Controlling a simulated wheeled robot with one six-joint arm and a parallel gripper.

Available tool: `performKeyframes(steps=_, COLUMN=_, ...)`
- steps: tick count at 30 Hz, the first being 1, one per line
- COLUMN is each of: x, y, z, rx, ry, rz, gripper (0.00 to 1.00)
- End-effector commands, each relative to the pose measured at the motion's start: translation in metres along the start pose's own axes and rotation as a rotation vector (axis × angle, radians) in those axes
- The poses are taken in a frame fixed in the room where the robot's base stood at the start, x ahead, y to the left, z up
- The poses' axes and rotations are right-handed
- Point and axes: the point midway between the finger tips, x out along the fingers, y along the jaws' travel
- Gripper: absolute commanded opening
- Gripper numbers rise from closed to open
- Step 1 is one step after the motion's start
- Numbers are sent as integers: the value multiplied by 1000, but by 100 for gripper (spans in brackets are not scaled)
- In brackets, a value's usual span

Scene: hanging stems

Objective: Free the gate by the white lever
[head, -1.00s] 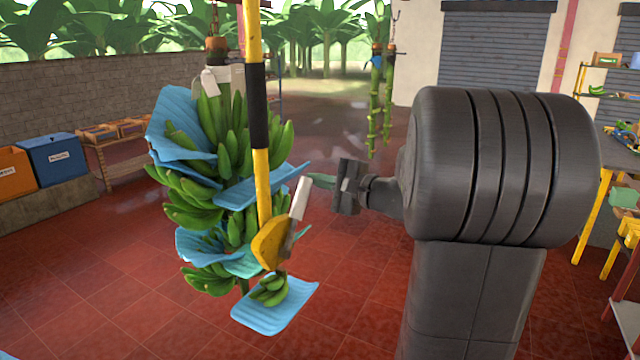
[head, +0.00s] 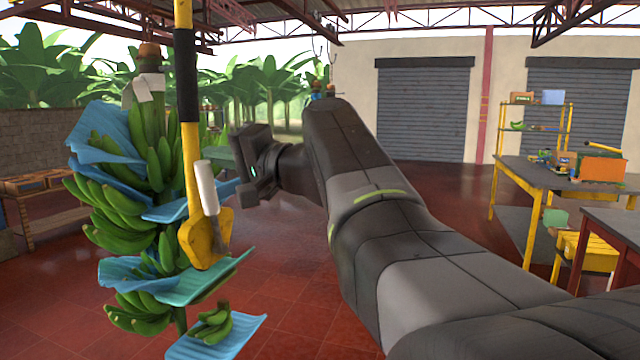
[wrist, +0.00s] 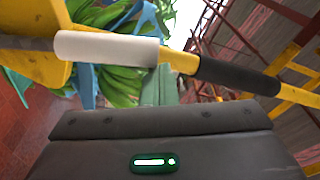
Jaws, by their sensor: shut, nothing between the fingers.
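The white lever (head: 207,188) has a pale grip on a grey metal arm and stands at the yellow bracket (head: 203,240) at the foot of a yellow bar (head: 182,20) with a black sleeve. In the wrist view the white lever (wrist: 107,48) runs across the upper left, just above the gripper body. My gripper (head: 222,158) is shut and empty, its greenish fingers pointing left beside the lever. The fingers also show in the wrist view (wrist: 170,88). I cannot tell whether they touch the lever. No separate gate can be made out.
A hanging banana bunch (head: 150,150) with blue sheets (head: 105,135) is close behind and left of the bar. A work table (head: 530,175) and yellow stool (head: 590,250) stand at the right. Red floor (head: 300,300) is open below.

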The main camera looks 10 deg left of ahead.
Motion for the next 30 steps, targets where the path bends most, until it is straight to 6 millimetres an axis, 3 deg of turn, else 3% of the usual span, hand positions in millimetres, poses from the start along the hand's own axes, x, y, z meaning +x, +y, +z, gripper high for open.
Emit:
performKeyframes(steps=3, x=-3, y=3, z=21, rx=-99, ry=-2, rz=-18, gripper=0)
performKeyframes(steps=13, x=-8, y=-4, z=58, rx=-325, ry=-3, rz=-50, gripper=0)
performKeyframes(steps=30, x=-11, y=-7, z=80, rx=-466, ry=-4, rz=-67, gripper=0)
